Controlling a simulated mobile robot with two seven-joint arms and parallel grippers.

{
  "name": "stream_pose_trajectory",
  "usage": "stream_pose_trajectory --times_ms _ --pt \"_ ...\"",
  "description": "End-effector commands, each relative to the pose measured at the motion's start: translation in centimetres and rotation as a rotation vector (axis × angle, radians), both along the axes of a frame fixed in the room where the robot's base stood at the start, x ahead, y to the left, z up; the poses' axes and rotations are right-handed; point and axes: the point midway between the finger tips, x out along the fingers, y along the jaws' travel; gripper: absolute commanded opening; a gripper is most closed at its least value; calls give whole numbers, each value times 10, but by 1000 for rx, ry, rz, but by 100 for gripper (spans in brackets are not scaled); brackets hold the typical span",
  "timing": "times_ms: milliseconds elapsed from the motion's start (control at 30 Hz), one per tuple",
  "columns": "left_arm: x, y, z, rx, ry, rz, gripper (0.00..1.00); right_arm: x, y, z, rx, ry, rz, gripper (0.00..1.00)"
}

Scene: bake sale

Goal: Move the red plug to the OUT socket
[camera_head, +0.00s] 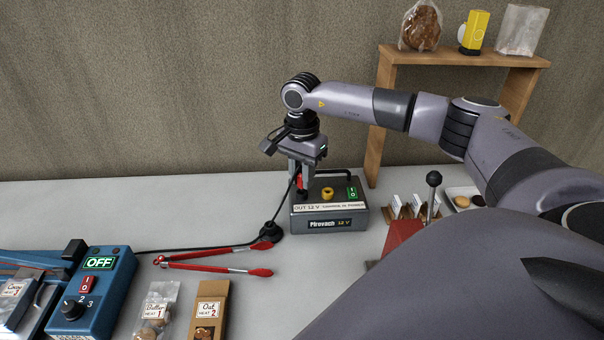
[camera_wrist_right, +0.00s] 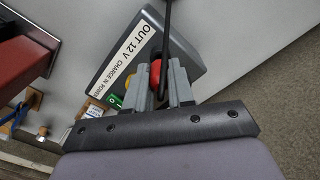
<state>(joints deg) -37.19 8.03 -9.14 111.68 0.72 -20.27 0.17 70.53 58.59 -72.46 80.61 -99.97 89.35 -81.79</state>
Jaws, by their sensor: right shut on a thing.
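The red plug (camera_head: 299,182) is between the fingers of my right gripper (camera_head: 302,188), which is shut on it. The plug also shows in the right wrist view (camera_wrist_right: 155,74), with a black cable leading from it. The gripper points down at the left end of the grey power box (camera_head: 334,223), behind the "OUT 12 V" label (camera_head: 318,207). The fingers hide the OUT socket, so I cannot tell whether the plug is seated in it. A yellow round socket (camera_head: 327,193) is to the right on the box top. My left gripper is not in view.
Red tongs (camera_head: 213,262), a cookie bag (camera_head: 156,308) and a brown box (camera_head: 208,312) lie in front. A wooden shelf (camera_head: 460,59) stands behind right.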

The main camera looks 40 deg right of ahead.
Motion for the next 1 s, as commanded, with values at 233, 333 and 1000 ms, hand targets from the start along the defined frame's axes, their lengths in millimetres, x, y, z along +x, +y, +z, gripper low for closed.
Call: stream_pose_trajectory --times_ms 233,333,1000 --pt "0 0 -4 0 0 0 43 0 0 -6 0 0 0 0" --pt "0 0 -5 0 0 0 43 0 0 -8 0 0 0 0" --pt "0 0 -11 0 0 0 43 0 0 -17 0 0 0 52"
